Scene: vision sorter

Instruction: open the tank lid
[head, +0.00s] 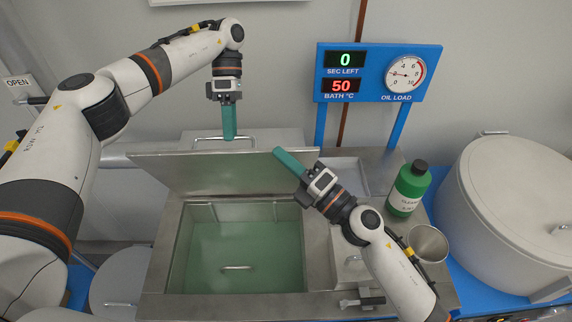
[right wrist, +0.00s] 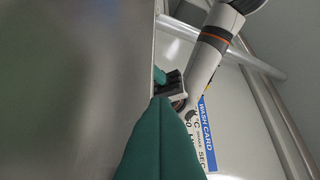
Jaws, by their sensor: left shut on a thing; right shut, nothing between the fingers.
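The tank lid (head: 210,173) is a grey metal panel standing tilted up at the back of the open tank (head: 170,262), which holds greenish liquid. My left gripper (head: 229,137) points down, its teal fingers shut at the end of a bar handle (head: 207,138) by the lid's upper edge; the exact contact is hidden. My right gripper (head: 279,152) is shut and empty, its fingertips at the lid's upper right part; whether they touch is unclear. In the right wrist view, the lid (right wrist: 70,90) fills the left side, with my left gripper (right wrist: 160,76) beyond its edge.
A handle (head: 236,267) shows inside the tank. A green bottle (head: 408,188) and a metal cup (head: 428,243) stand right of my right arm. A large round vessel (head: 520,190) is at far right. A blue display panel (head: 378,50) reads 0 seconds and 50 °C.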

